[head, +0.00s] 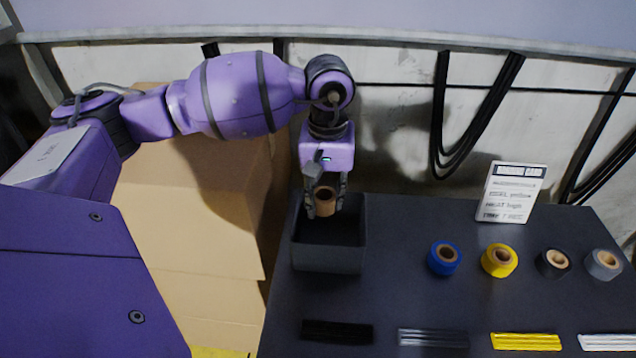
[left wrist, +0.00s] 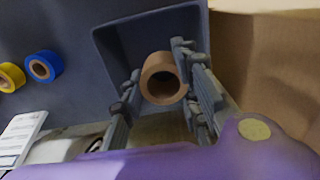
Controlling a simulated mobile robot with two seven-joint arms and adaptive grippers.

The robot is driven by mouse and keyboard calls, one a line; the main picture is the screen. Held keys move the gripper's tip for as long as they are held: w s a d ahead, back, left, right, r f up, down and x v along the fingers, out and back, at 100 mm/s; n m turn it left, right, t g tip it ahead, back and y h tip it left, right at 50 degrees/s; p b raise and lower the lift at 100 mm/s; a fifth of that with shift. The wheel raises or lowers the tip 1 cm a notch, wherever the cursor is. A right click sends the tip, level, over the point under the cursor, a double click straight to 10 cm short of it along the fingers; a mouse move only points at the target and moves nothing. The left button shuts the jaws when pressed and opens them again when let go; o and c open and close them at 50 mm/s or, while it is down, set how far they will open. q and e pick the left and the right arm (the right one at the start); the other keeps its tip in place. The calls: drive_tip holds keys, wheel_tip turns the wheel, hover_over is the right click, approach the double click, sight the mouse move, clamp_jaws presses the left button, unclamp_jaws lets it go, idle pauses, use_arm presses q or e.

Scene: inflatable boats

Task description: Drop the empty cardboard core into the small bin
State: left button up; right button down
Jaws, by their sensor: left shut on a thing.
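The empty cardboard core (head: 325,202) is a short brown tube. My left gripper (head: 325,196) is shut on it and holds it over the small bin (head: 330,261), a dark grey open box at the left end of the table. In the left wrist view the core (left wrist: 163,78) sits between the two fingers of the gripper (left wrist: 160,88), its open end facing the camera. The bin (left wrist: 112,62) lies behind it, and the part of its inside that shows looks empty. My right gripper is not in view.
Blue (head: 443,258), yellow (head: 499,260), black (head: 553,263) and grey (head: 603,264) tape rolls stand right of the bin on the dark table (head: 400,300). Bundles of strips lie along the front. A white card (head: 508,192) stands at the back. Cardboard boxes (head: 215,215) stand left of the table.

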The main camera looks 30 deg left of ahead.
use_arm(q)
drive_tip(key=o, duration=0.8)
drive_tip(key=shift+r, duration=0.1)
drive_tip(key=shift+o, duration=0.2)
wheel_tip(320, 180, up, 12)
